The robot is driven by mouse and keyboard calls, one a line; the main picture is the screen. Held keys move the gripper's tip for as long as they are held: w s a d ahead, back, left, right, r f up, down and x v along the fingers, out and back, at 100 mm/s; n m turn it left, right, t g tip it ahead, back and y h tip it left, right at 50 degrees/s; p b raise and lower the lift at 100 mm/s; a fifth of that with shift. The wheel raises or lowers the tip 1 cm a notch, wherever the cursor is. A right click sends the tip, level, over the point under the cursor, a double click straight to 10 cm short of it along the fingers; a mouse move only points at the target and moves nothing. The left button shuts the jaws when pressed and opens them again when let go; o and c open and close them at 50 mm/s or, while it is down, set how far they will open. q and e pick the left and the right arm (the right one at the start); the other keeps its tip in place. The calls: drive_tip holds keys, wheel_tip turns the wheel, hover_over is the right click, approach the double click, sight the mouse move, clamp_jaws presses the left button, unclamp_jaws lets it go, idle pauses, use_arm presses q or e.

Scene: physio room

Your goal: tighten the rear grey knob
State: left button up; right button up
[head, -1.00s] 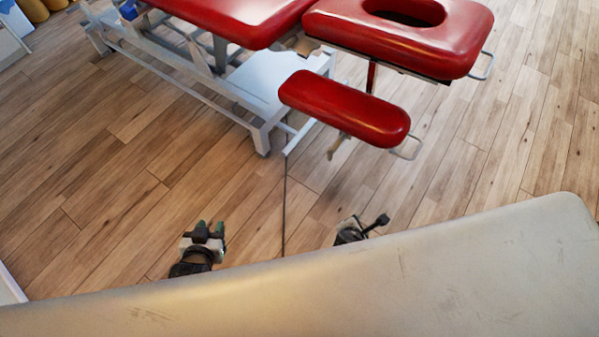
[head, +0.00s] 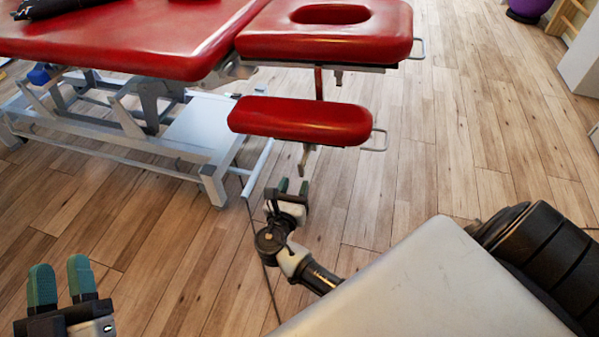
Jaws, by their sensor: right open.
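A red treatment couch (head: 130,40) stands at the upper left, with a red headrest (head: 370,42) and a lower red armrest pad (head: 300,120). A small grey knob or lever (head: 305,158) hangs under the armrest pad. Another small grey fitting (head: 338,78) shows under the headrest; I cannot tell which is the rear knob. My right gripper (head: 293,186) is open and empty just below the armrest's grey knob, green fingertips toward it; contact cannot be told. My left gripper (head: 60,262) is open and empty at the lower left, over bare floor, far from the couch.
The couch's white frame (head: 170,165) stands left of the armrest pad. A wire handle (head: 377,141) sticks out at the pad's right end. The wooden floor (head: 450,150) is clear to the right. A purple ball (head: 527,9) and a white cabinet (head: 583,60) are at the upper right.

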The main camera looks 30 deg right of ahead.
sight(300, 172)
drive_tip(key=b+x, duration=0.1)
drive_tip(key=x, duration=0.3)
drive_tip(key=shift+d+f, duration=0.1)
use_arm(q)
drive_tip(key=shift+s+r+t+h, duration=0.4)
drive_tip(key=shift+s+r+t, duration=0.3)
drive_tip(key=shift+r+t, duration=0.35)
drive_tip(key=shift+s+r+t+h, duration=0.4)
drive_tip(key=shift+s+r+t, duration=0.4)
drive_tip(key=shift+t, duration=0.35)
use_arm(e)
drive_tip(key=shift+x, duration=0.95)
use_arm(q)
drive_tip(key=shift+w+r, duration=0.1)
use_arm(e)
clamp_jaws()
